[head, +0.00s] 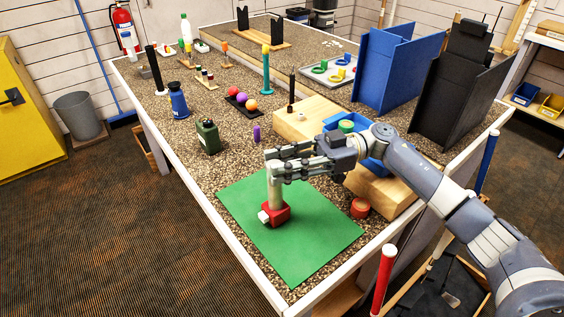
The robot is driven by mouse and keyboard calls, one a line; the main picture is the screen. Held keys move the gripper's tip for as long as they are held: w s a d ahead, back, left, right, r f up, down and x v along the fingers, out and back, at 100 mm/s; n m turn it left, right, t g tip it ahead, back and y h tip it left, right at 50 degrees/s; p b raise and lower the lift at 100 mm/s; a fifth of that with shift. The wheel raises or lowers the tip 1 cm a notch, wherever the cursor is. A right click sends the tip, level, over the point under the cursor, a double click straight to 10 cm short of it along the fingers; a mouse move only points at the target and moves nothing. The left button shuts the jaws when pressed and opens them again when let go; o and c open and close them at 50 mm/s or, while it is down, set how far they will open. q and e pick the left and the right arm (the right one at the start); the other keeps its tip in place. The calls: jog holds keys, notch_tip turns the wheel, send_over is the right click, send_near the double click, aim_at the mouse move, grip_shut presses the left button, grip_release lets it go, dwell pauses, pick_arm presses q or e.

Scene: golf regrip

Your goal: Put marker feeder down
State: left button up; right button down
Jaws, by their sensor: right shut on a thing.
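The marker feeder (275,212) appears as a pale grey upright tube on a red block base, with a white piece at the base's lower left. My right gripper (272,163) reaches in from the right and is shut on the tube's upper part. The feeder looks upright. The red base appears at the mat surface, but I cannot tell whether it touches or hangs just above. My left gripper is out of view.
A red round container (360,208) stands right of the mat beside a wooden block (385,192). Blue (393,70) and black (455,100) upright panels stand at the right. The mat's front is clear.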

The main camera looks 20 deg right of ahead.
jog(key=shift+f, duration=0.15)
jog(key=c, duration=1.3)
grip_release()
jog(key=d+b, duration=0.2)
jog(key=d, duration=0.5)
jog(key=shift+d, duration=0.25)
jog(key=shift+w+r, duration=0.1)
jog(key=shift+r, duration=0.1)
